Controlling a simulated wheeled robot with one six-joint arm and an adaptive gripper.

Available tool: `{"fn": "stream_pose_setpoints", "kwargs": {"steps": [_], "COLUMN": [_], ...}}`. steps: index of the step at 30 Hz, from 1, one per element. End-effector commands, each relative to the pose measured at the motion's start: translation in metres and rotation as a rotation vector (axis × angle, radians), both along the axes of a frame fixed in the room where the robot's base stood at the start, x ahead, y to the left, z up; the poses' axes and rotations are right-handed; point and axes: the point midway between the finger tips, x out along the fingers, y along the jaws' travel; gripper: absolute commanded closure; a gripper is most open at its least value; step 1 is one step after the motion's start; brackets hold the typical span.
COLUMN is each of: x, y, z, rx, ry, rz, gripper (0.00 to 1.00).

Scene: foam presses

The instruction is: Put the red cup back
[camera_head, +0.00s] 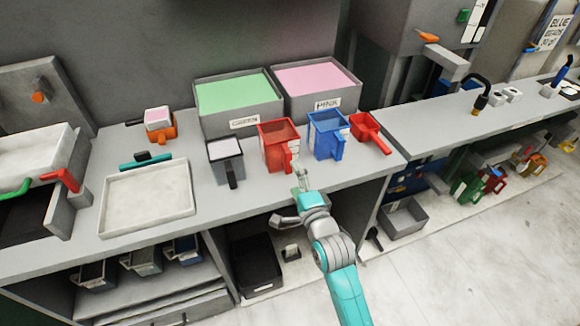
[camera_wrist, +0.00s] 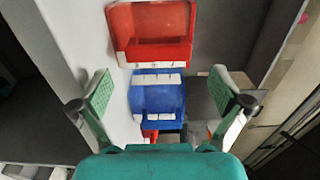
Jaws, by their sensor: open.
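A red cup (camera_head: 274,153) stands upright on the grey counter, with its handle toward the front edge. In the wrist view the red cup (camera_wrist: 150,52) is at the top, beyond the fingers. A blue cup (camera_head: 326,146) stands just right of it; in the wrist view the blue cup (camera_wrist: 157,92) appears between the fingers. My gripper (camera_head: 287,194) is open and empty at the counter's front edge, close to the red cup's handle. Whether a finger touches the handle cannot be told. The wrist view shows both fingers of my gripper (camera_wrist: 166,93) spread wide.
A smaller red scoop (camera_head: 370,131) lies right of the blue cup. A grey cup (camera_head: 228,168) stands to the left. Green-filled (camera_head: 240,118) and pink-filled (camera_head: 318,98) bins stand behind. A white tray (camera_head: 147,200) is at the left. Dark bins sit under the counter.

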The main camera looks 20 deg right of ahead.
Motion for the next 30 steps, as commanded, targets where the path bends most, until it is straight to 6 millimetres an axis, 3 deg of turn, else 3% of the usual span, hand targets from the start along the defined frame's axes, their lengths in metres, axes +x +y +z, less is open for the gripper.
{"fn": "stream_pose_setpoints", "kwargs": {"steps": [3,9,23,26,30], "x": [-0.023,-0.048,-0.06,-0.069,-0.106], "y": [0.0,0.0,0.0,0.0,0.002], "z": [-0.001,0.0,0.0,-0.008,-0.031], "rx": [0.0,0.0,-0.003,-0.033,-0.153], "ry": [0.002,0.0,0.0,0.009,0.037], "rz": [0.0,0.0,0.0,-0.001,-0.003], "gripper": [0.0,0.0,0.0,0.0,0.0]}}
